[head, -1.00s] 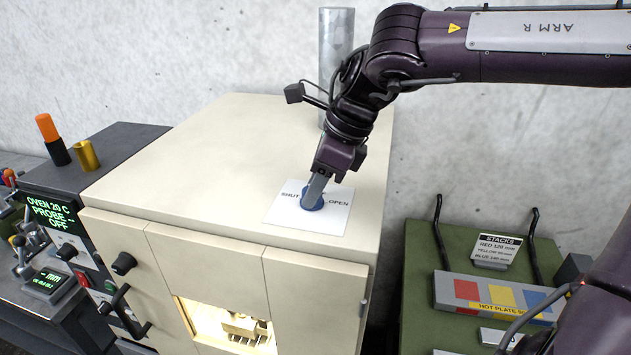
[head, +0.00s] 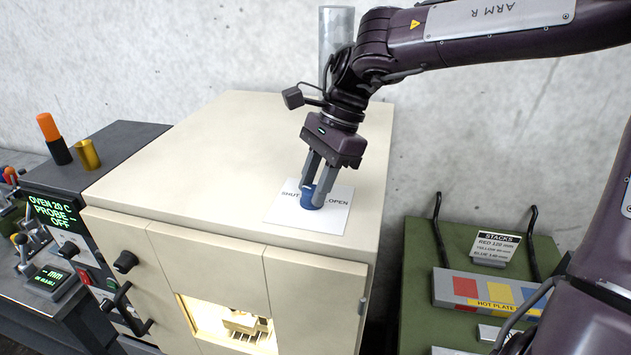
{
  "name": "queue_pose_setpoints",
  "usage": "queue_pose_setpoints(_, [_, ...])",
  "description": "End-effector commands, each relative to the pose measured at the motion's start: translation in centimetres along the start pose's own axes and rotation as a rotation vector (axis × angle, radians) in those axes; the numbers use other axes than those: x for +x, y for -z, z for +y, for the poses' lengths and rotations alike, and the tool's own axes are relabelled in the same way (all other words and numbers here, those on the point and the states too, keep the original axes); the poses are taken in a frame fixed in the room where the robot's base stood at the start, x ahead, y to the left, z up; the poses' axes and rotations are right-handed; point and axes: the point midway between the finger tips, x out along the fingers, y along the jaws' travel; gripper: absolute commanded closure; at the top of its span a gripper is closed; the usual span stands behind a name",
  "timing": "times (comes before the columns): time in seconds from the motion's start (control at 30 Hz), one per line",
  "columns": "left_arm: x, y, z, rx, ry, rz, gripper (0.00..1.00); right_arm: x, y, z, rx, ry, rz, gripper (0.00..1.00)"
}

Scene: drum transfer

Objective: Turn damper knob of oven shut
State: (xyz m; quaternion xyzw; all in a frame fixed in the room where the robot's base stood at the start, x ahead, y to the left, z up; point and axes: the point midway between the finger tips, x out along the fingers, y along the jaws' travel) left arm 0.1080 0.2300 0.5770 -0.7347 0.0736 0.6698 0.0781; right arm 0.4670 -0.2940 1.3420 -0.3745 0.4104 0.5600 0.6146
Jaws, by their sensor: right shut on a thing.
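The oven (head: 220,165) is a cream box with a flat top. Its damper knob (head: 309,199) is blue and sits on a white label plate (head: 290,216) near the top's front right. The plate reads SHUT on the left and OPEN on the right. My right gripper (head: 314,196) points down from above with its two grey fingers on either side of the knob, shut on it. The fingers hide part of the knob and of the plate's lettering. My left gripper is not in view.
A grey vertical pipe (head: 335,40) rises behind the arm at the oven's back. A dark control panel (head: 55,212) reads OVEN 20 C, PROBE OFF. A green bench (head: 425,260) with a STACKS sign and a coloured HOT PLATE block stands at the right. The oven top's left is clear.

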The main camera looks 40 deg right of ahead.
Motion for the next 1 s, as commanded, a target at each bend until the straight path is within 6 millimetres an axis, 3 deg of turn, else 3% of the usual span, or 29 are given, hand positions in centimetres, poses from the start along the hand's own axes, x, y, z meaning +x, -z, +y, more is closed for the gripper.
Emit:
queue_pose_setpoints(0.5, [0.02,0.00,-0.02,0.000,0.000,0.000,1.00,0.10,0.04,0.05,-0.016,-0.010,0.000,0.92])
queue_pose_setpoints(0.53, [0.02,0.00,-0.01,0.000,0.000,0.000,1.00,0.11,0.04,0.05,-0.016,-0.010,0.000,0.65])
queue_pose_setpoints(0.67, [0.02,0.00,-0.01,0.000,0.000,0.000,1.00,0.09,0.03,0.04,-0.016,-0.009,0.000,0.48])
queue_pose_setpoints(1.0, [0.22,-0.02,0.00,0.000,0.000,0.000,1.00,-0.26,0.06,-0.05,-0.016,-0.006,0.000,0.47])
